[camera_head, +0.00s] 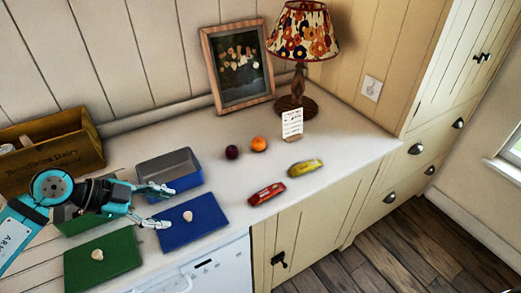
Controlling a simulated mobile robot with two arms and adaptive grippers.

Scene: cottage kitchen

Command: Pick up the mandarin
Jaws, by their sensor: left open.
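The mandarin (259,144) is a small orange ball on the white countertop, in front of the framed picture and left of the lamp. A dark purple round fruit (232,152) lies just left of it. My left gripper (169,207) is open, with its fingers pointing right, over the left part of the blue mat. It appears empty and is well to the left of the mandarin. My right gripper is not in view.
A blue-grey bin (168,167) and a blue mat (205,229) with a pale piece lie near my gripper. A green mat (128,258) is at front left. Red (267,193) and yellow (305,168) items lie near the counter edge. A small card (292,122) stands beside the lamp (297,85).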

